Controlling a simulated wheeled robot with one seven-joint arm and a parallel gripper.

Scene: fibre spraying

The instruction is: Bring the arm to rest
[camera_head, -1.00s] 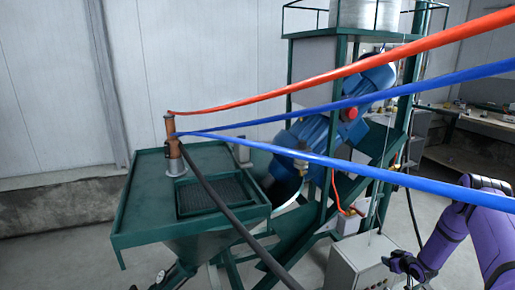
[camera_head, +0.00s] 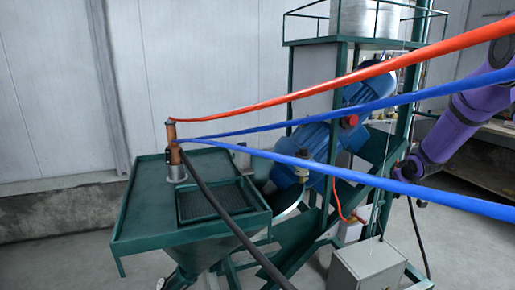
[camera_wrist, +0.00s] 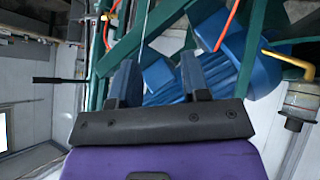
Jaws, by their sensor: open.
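My gripper (camera_head: 407,168) is at the right of the head view, beside the green machine frame (camera_head: 342,95). My purple arm reaches down to it from the upper right. In the wrist view my gripper (camera_wrist: 160,78) shows two dark fingers spread apart. Nothing is between them; the blue motor (camera_wrist: 205,60) and green frame bars lie beyond.
A red hose (camera_head: 330,80) and blue hoses (camera_head: 300,123) cross the head view. A green hopper (camera_head: 140,215) with a grate stands left. A grey control box (camera_head: 368,268) is below my gripper. A workbench stands behind at the right.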

